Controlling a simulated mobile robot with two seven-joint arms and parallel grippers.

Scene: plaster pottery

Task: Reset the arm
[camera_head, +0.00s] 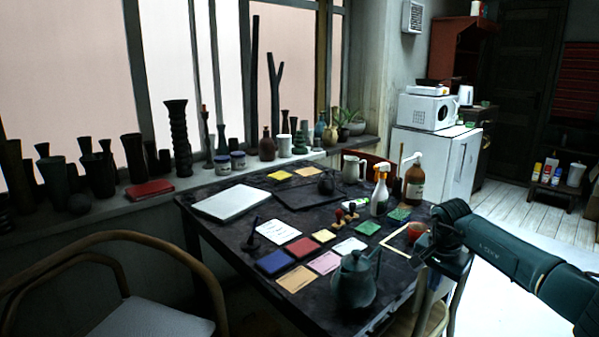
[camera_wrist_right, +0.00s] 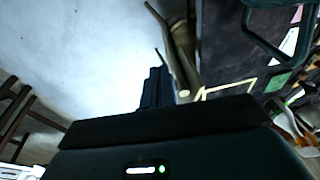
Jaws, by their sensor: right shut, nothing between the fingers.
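My right arm comes in from the right in the head view. Its dark gripper (camera_head: 441,258) is at the right edge of the dark work table (camera_head: 225,250), close to a red-orange cup (camera_head: 416,231). In the right wrist view the gripper fingers (camera_wrist_right: 155,88) are together with nothing between them. Pale floor and part of a wooden chair lie behind them. My left gripper is in neither view.
A teal pitcher (camera_head: 354,281) stands at the table's front, near several coloured tiles. A spray bottle (camera_head: 380,191) and a brown bottle (camera_head: 414,184) stand at the back right. A wooden chair (camera_head: 130,240) is front left. Floor right of the table is clear.

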